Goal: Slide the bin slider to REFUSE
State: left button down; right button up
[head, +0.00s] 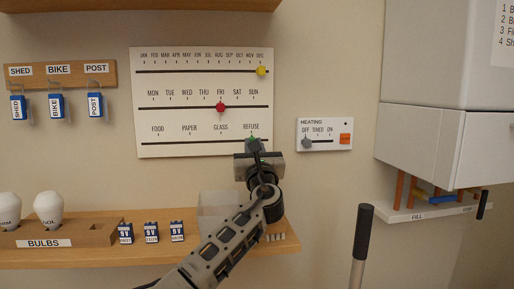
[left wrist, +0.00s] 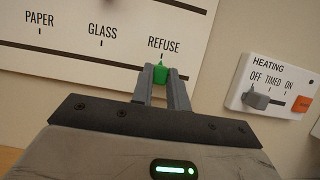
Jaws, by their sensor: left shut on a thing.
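The white slider board (head: 180,90) on the wall has three rows: months, days, and FOOD, PAPER, GLASS, REFUSE. The green bin slider (left wrist: 160,72) sits under the REFUSE label on the bottom track. My left gripper (left wrist: 161,82) is shut on the green slider, one finger on each side of it. In the head view my left gripper (head: 254,150) covers most of the slider and the right end of the bottom track. The yellow slider (head: 261,71) is at DEC and the red slider (head: 220,107) is at FRI. My right gripper is not in view.
A heating panel (head: 325,135) is to the right of the board, its grey knob at OFF. A wooden shelf (head: 180,252) below holds bulbs, several 9V batteries and a clear box. A white boiler (head: 440,140) is at right.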

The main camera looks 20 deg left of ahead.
pick_arm(q)
jog(key=shift+d, duration=0.2)
jog(key=c, duration=1.4)
grip_release()
jog(key=shift+w+d, duration=0.1)
jog(key=shift+w, duration=0.05)
jog(key=shift+o, duration=0.2)
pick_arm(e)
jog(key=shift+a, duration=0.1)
pick_arm(q)
jog(key=b+v, duration=0.2)
jog(key=v, duration=1.3)
jog(key=shift+s, duration=0.2)
jog(key=shift+s+d+f, duration=0.1)
jog(key=shift+s, duration=0.2)
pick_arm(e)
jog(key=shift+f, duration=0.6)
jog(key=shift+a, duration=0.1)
